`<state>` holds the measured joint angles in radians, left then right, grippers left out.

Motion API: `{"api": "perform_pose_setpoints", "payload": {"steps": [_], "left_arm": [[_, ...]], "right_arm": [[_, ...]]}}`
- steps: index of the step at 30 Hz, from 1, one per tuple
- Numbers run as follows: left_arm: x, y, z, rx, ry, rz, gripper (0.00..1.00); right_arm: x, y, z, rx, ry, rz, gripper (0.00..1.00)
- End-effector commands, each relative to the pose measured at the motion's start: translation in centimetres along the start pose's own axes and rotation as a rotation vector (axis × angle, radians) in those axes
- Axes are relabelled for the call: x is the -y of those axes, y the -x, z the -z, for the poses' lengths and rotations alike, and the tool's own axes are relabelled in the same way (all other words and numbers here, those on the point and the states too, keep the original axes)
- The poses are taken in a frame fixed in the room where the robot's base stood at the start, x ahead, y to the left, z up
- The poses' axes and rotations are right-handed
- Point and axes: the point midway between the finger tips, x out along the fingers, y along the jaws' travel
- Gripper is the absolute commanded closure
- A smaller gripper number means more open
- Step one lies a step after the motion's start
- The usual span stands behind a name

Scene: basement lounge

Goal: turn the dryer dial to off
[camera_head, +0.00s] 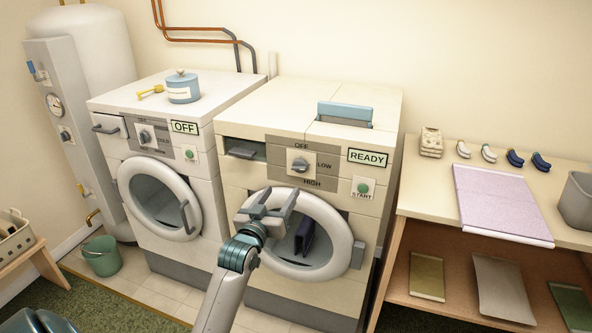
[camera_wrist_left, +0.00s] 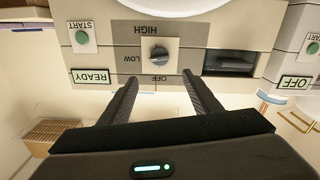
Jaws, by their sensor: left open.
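The dryer (camera_head: 240,205) is the right machine, with a READY sign (camera_head: 368,157). Its dial (camera_head: 300,163) sits on a grey panel marked OFF at the top, LOW at the right and HIGH below. The dial (camera_wrist_left: 158,55) shows upside down in the left wrist view, between and beyond my fingertips; I cannot tell surely which mark it points to. My left gripper (camera_head: 281,193) is open and empty, in front of the dryer door and below the dial in the head view. Its two fingers (camera_wrist_left: 160,76) show spread apart in the wrist view, not touching the dial.
The round dryer door (camera_head: 342,238) is below the panel, with a dark item behind it. A green START button (camera_head: 363,188) is right of the dial. The washer (camera_head: 108,135) stands left; a wooden table (camera_head: 425,205) with cloth stands right.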

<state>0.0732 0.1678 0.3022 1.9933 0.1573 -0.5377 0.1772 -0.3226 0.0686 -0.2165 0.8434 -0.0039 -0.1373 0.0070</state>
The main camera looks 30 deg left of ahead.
Motion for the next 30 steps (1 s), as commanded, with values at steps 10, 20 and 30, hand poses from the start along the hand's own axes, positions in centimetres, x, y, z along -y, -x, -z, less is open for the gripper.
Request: {"api": "perform_pose_setpoints", "payload": {"steps": [10, 20, 30], "left_arm": [[0.0, -6.3, 0.2, 0.000, 0.000, 0.000, 0.43], [0.0, -11.4, 0.2, 0.000, 0.001, 0.000, 0.43], [0.0, -13.6, 0.0, 0.000, 0.000, -0.001, 0.43]], "right_arm": [[-0.5, 1.1, -3.9, 0.096, 0.000, -0.006, 0.69], [-1.3, 1.8, -6.2, 0.162, -0.002, -0.015, 0.69], [-1.6, 2.4, -8.3, 0.206, -0.003, -0.018, 0.69]]}}
